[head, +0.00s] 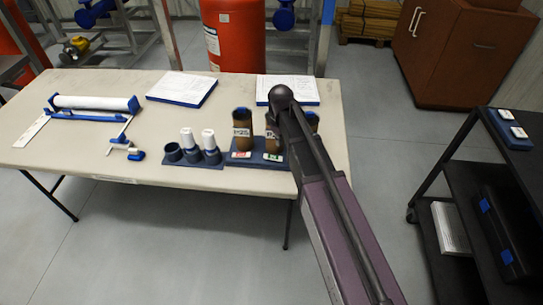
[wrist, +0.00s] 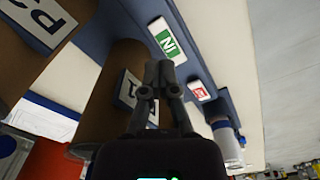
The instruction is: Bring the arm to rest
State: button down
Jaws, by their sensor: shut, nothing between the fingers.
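My gripper (wrist: 160,75) shows in the wrist view with its two fingers together and nothing between them. It is in front of brown labelled containers (wrist: 113,80) and their blue stand (wrist: 190,45), very close in the picture; I cannot tell whether it touches them. In the head view my arm reaches over the table (head: 110,165) from the lower right; its dark rounded part is near the containers, and I cannot make out the fingers there. One brown container (head: 241,128) stands clear at the left of the stand (head: 235,160); others are partly behind my arm.
White bottles (head: 208,141) stand in blue cups beside the stand, with an empty blue cup (head: 173,152) at left. Papers (head: 182,88) lie behind. A roller device (head: 95,104) lies at the left. A black cart (head: 455,150) stands right; grey floor (head: 385,165) lies between.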

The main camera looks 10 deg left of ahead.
jog(key=shift+d, duration=0.1)
dwell(0.3)
jog(key=s+d+r+m+p, duration=0.2)
jog(key=s+d+m, duration=0.4)
jog(key=d, duration=0.5)
jog(key=s+d+r+m+p, duration=0.2)
jog(key=s+d+m, duration=0.4)
jog(key=d, duration=0.5)
jog(key=shift+s, duration=1.25)
